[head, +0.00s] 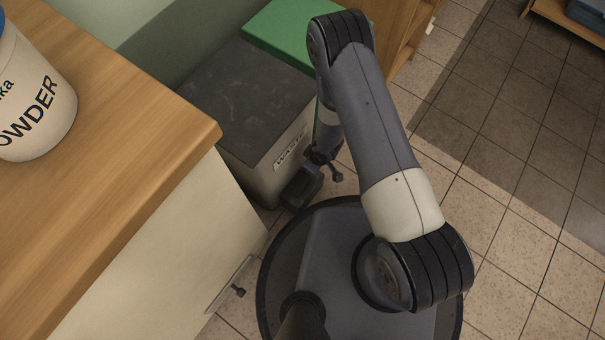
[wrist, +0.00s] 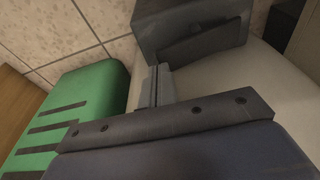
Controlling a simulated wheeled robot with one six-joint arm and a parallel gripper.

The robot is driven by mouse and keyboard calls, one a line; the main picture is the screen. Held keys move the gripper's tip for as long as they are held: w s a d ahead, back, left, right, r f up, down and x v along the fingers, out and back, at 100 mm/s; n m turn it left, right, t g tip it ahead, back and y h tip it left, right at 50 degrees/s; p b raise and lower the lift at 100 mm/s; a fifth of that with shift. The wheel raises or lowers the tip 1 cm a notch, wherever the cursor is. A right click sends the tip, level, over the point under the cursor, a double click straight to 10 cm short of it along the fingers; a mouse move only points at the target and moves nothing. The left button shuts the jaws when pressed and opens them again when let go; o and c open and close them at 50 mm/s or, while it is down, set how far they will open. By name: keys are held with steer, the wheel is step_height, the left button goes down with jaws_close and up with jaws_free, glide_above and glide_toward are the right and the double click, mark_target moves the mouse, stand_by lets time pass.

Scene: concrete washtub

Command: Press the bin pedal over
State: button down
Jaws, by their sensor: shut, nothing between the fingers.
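The waste bin has a dark grey lid (head: 245,95), a pale body and a white label. Its dark pedal (head: 301,186) sticks out low at the front, near the floor. In the wrist view the pedal (wrist: 190,30) is a dark grey block at the top, against the pale bin body (wrist: 235,80). My gripper (wrist: 158,70) is shut and empty, its fingertips close to the pedal's edge. I cannot tell whether they touch it. In the head view my gripper is low in front of the bin, beside the pedal, partly hidden by my arm.
A green bin (head: 285,35) stands beside the waste bin; its slotted green side (wrist: 75,105) is at left in the wrist view. A wooden counter (head: 110,170) with a powder tub (head: 35,95) is at left. Tiled floor (head: 500,190) is open at right.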

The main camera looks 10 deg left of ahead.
steer(key=shift+f+b, duration=0.95)
steer(key=shift+f, duration=0.25)
steer(key=shift+r, duration=0.1)
step_height(320, 180, up, 8)
steer(key=p, duration=0.7)
stand_by(0.4)
step_height(320, 180, down, 8)
steer(key=b, duration=0.7)
steer(key=shift+r+p, duration=3.35)
steer(key=shift+r, duration=0.5)
